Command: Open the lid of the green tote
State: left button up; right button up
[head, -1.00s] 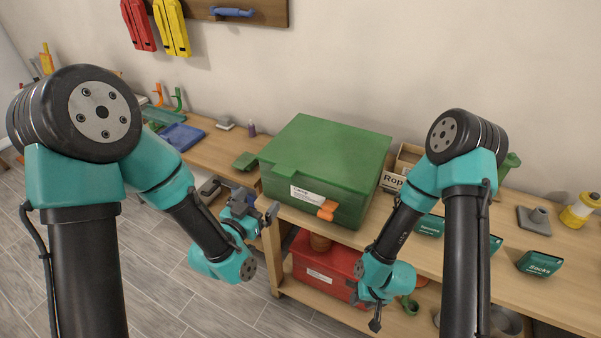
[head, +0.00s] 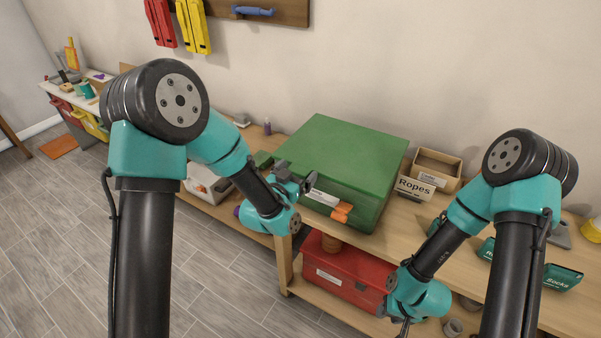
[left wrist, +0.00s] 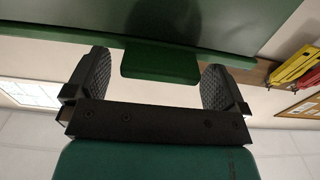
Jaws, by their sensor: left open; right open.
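The green tote (head: 335,150) stands on the wooden bench top with its lid shut. Its front has a white label (head: 322,198) and an orange latch (head: 342,213). My left gripper (head: 300,181) is open at the tote's front left corner and hides part of that corner. In the left wrist view, a green tab (left wrist: 160,65) on the tote's edge lies between the two open fingers (left wrist: 157,75), with a gap on each side. My right gripper (head: 403,328) is low at the bottom edge, mostly cut off, away from the tote.
A red tote (head: 345,270) sits on the shelf below. A cardboard box (head: 437,166) and a Ropes label (head: 415,187) are right of the green tote. Teal packets (head: 562,277) lie on the right. A white bin (head: 205,185) is at the left.

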pick_arm(q)
jog(key=c, duration=1.3)
